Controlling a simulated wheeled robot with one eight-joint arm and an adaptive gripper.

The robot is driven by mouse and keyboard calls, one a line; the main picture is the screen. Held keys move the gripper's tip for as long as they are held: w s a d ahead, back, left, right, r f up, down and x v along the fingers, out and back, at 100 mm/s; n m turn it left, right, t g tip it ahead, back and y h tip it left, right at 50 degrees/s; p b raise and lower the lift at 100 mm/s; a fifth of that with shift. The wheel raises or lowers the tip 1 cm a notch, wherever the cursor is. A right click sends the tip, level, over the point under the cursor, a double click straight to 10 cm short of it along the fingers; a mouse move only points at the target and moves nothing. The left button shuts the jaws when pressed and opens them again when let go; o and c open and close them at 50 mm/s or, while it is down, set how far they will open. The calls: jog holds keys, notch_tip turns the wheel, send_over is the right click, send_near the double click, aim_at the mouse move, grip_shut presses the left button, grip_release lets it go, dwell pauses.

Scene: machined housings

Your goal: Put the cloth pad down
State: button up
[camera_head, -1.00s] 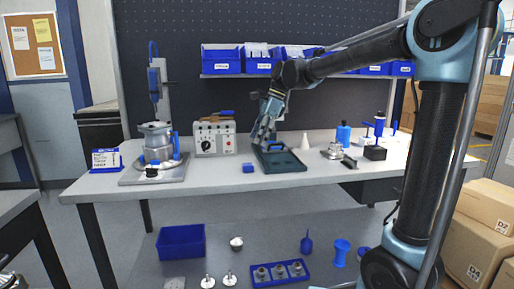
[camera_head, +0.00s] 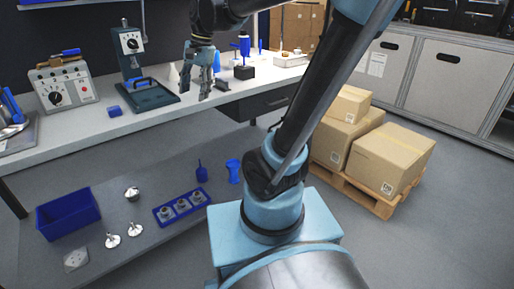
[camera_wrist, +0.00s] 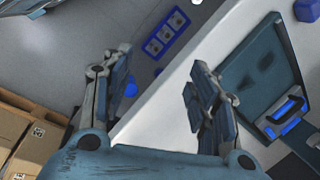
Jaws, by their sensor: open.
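My gripper (camera_head: 195,92) is open and hangs over the front part of the bench, right of the dark teal gauge stand (camera_head: 160,98). The wrist view shows its two fingers (camera_wrist: 157,85) apart with nothing between them. I cannot make out a cloth pad for certain. A small plain blue block-like piece (camera_head: 114,111) lies on the bench left of the stand; it also shows at the top right of the wrist view (camera_wrist: 307,11). It is apart from my gripper.
The grey-white bench top (camera_head: 80,135) is clear along its front edge. A control box (camera_head: 63,82) stands left of the stand. On the lower shelf are a blue bin (camera_head: 68,214) and a blue holder (camera_head: 182,208) with metal parts. Cartons (camera_head: 390,158) sit on a pallet at right.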

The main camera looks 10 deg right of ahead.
jog(key=s+d+f+n+t+h, duration=0.1)
jog(key=s+d+f+n, duration=0.6)
jog(key=s+d+f, duration=0.7)
jog(key=d+f+h, duration=0.1)
jog(key=d+f, duration=0.2)
jog(key=d, duration=0.1)
jog(key=shift+s+d+f+t+h, duration=0.2)
jog(key=shift+s+f+t+h, duration=0.1)
jog(key=shift+h, duration=0.1)
jog(key=shift+w+n, duration=0.1)
jog(key=shift+n, duration=0.2)
